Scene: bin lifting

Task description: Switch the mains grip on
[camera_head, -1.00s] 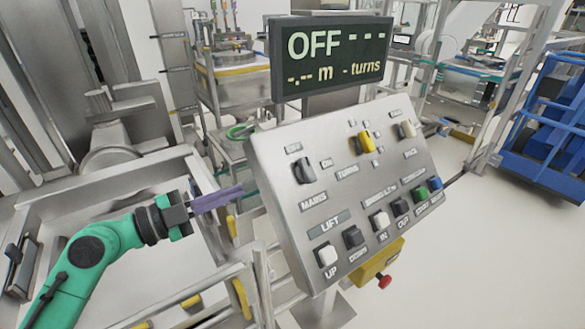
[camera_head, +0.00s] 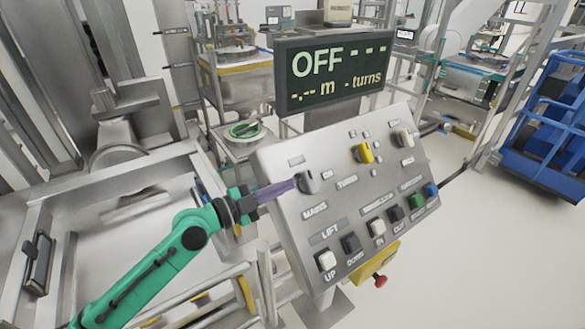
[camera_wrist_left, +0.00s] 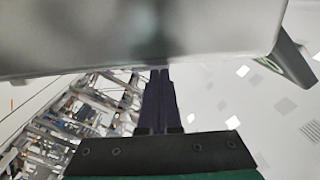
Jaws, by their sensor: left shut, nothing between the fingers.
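The mains grip (camera_head: 307,182) is a dark grey rotary knob at the upper left of the tilted metal control panel (camera_head: 285,225), above the MAINS label. The display (camera_head: 333,72) above the panel reads OFF with dashes. My left gripper (camera_head: 293,186) is shut and empty. Its purple fingers point right, and their tips are at the left side of the mains grip in the head view; I cannot tell if they touch it. In the left wrist view the shut fingers (camera_wrist_left: 158,100) reach up to a blurred grey metal surface, and the grip is not recognisable there. My right gripper is not in view.
A yellow box with a red button (camera_head: 380,280) hangs below. Metal rails (camera_head: 190,300) stand beneath my left arm.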

